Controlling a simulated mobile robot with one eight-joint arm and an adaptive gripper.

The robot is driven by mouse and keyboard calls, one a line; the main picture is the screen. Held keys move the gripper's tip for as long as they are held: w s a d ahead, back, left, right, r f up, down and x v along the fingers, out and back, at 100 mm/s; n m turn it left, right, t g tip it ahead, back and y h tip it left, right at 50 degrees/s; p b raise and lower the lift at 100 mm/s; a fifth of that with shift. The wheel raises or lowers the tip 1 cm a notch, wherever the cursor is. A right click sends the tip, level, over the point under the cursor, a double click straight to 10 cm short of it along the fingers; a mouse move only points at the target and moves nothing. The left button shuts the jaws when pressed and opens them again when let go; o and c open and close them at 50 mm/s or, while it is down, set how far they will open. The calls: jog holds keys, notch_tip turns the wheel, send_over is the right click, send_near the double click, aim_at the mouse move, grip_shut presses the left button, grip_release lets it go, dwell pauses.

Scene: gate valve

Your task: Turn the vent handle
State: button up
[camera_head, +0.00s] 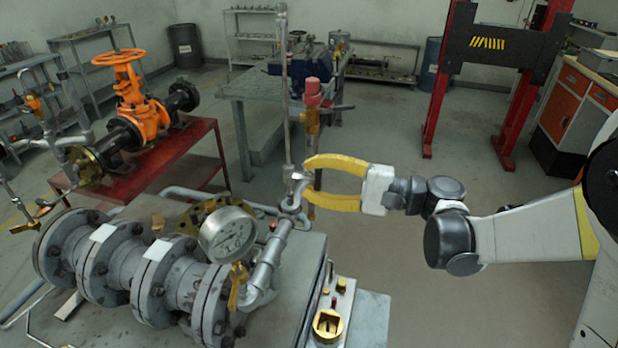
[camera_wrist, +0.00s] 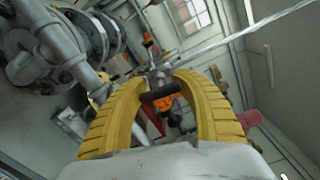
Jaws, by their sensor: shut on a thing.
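The vent handle shows in the wrist view as a short dark bar (camera_wrist: 160,92) lying between my yellow fingers. In the head view the vent fitting (camera_head: 294,190) is a small grey metal piece on the pipe, at the foot of a thin upright rod. My gripper (camera_head: 303,181) reaches it from the right, with one yellow finger above and one below. In the wrist view my gripper (camera_wrist: 162,78) has a finger on each side of the bar and is shut on it. The fingertips and fitting overlap in the head view, so the exact contact is partly hidden.
A pressure gauge (camera_head: 228,235) and grey flanged pipe (camera_head: 130,262) stand left of my gripper. A red-capped brass valve (camera_head: 312,95) rises just behind it. An orange gate valve (camera_head: 137,105) sits on a red table (camera_head: 180,155). The floor on the right is open.

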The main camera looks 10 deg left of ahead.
dwell(0.5)
jog(key=o, duration=1.5)
jog(key=shift+d, duration=0.3)
jog(key=shift+a, duration=0.1)
jog(key=d, duration=0.4)
jog(key=s+d, duration=0.1)
jog(key=d, duration=0.6)
jog(key=shift+s+d, duration=0.35)
jog(key=shift+d, duration=0.05)
jog(key=shift+a, duration=0.1)
